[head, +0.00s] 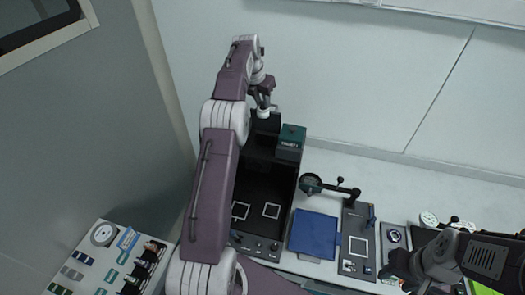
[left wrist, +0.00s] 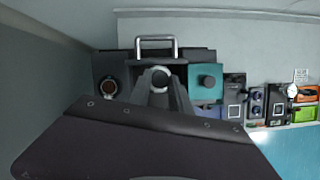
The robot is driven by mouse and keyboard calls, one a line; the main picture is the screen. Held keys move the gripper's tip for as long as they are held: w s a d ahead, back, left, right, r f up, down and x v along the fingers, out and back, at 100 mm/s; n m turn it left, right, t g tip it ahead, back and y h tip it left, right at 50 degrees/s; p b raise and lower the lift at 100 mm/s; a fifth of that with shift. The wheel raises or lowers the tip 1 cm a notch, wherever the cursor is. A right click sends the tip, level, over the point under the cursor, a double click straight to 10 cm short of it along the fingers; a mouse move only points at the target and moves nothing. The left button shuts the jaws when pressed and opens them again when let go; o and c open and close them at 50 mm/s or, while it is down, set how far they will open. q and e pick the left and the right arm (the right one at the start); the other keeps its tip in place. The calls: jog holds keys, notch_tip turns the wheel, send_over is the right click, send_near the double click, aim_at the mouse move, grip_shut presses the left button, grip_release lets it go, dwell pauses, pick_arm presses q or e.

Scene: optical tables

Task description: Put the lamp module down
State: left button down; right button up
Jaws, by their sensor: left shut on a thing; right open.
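My left gripper (head: 263,108) is at the far end of the black open-topped station, shut on a small pale round part. In the left wrist view my left gripper (left wrist: 160,88) has its fingers closed around this round grey end, which I take to be part of the lamp module (left wrist: 160,76). The fingers and wrist hide most of it. I cannot tell whether it touches what is below. A teal box (head: 291,141) stands just right of it; it also shows in the left wrist view (left wrist: 206,83) with a round knob. My right gripper (head: 398,266) is open, low at right.
The black station (head: 264,185) has white square outlines on its floor. A blue pad (head: 314,233), a magnifier-like stand (head: 312,184) and a panel with a white square (head: 357,249) are to its right. A tray of small parts (head: 103,262) is at lower left. The wall stands close behind.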

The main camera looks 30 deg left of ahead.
aim_at(261, 113)
pick_arm(q)
notch_tip(261, 113, down, 7)
jog(key=shift+s+f+b, duration=0.15)
jog(key=shift+f+b, duration=0.05)
jog(key=shift+b, duration=0.2)
notch_tip(261, 113, down, 12)
jog(key=p, duration=0.3)
jog(key=shift+f, duration=0.6)
pick_arm(e)
jog(key=shift+a+r, duration=0.1)
jog(key=shift+r, duration=0.45)
pick_arm(q)
jog(key=shift+f, duration=0.1)
jog(key=c, duration=1.2)
grip_release()
